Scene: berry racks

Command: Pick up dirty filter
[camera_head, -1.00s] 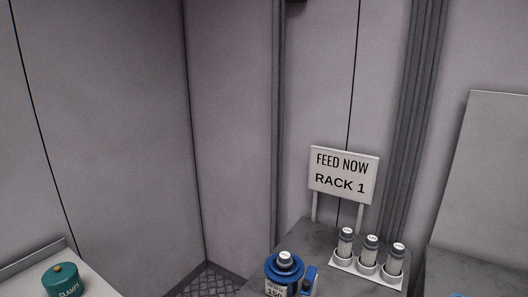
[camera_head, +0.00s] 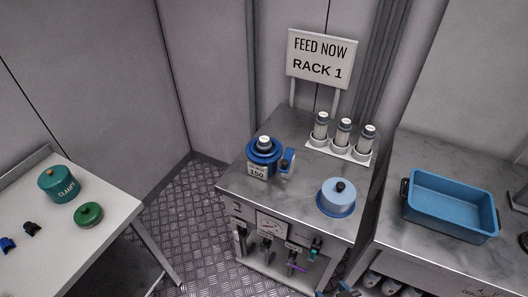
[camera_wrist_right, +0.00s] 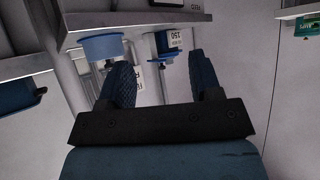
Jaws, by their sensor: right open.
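No object here is clearly marked as a dirty filter. A round light-blue vessel with a black knob (camera_head: 338,196) sits near that counter's front right. My left gripper is not in view.
A blue tub (camera_head: 450,207) stands on the right counter. A FEED NOW RACK 1 sign (camera_head: 320,60) rises behind the cylinders. A left table (camera_head: 90,235) holds a green CLAMPS tin (camera_head: 58,184) and a green round piece (camera_head: 88,215). Patterned floor (camera_head: 190,210) lies open between.

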